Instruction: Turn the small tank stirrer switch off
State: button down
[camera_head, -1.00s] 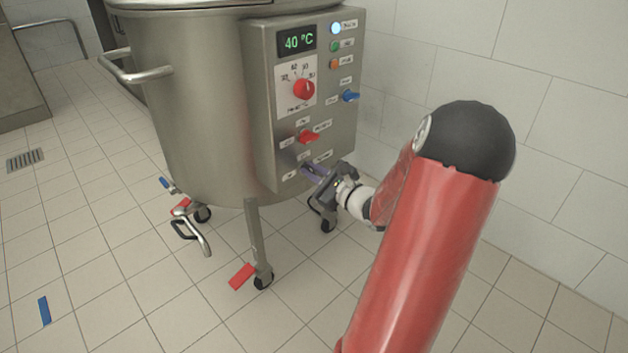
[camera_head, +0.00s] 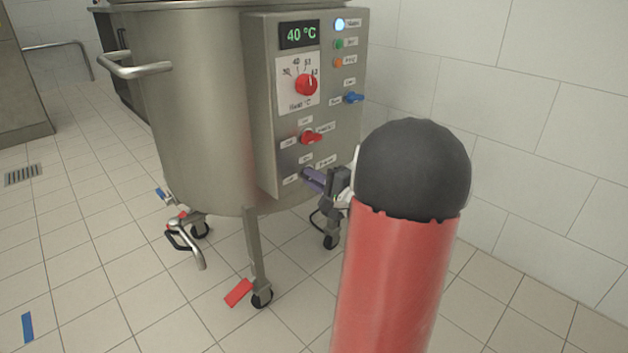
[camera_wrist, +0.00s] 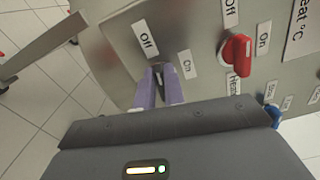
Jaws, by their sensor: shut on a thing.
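A steel tank (camera_head: 195,110) carries a control panel (camera_head: 270,105) on its right side. My gripper (camera_head: 313,178) is at the panel's lowest switch, with its purple fingers against the panel front. In the wrist view, my gripper (camera_wrist: 159,84) is shut on a small dark switch (camera_wrist: 159,74), mostly hidden between the fingers. An "Off" label (camera_wrist: 147,38) is above and left of the switch, and an "On" label (camera_wrist: 187,64) is to its right. The fingers hide much of the handle, so I cannot tell its exact setting.
A red switch (camera_head: 311,137) sits just above on the panel; it also shows in the wrist view (camera_wrist: 236,50). Higher up are a red heat dial (camera_head: 306,85), a blue switch (camera_head: 354,98) and a 40 °C display (camera_head: 300,35). A tiled wall (camera_head: 540,110) is close at right.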

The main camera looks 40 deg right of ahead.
jog(key=shift+f+n, duration=0.1)
jog(key=shift+n, duration=0.8)
jog(key=c, duration=1.5)
grip_release()
jog(key=s, duration=0.7)
jog(key=shift+s+d, duration=0.35)
jog(key=shift+s, duration=0.05)
jog(key=shift+a, duration=0.1)
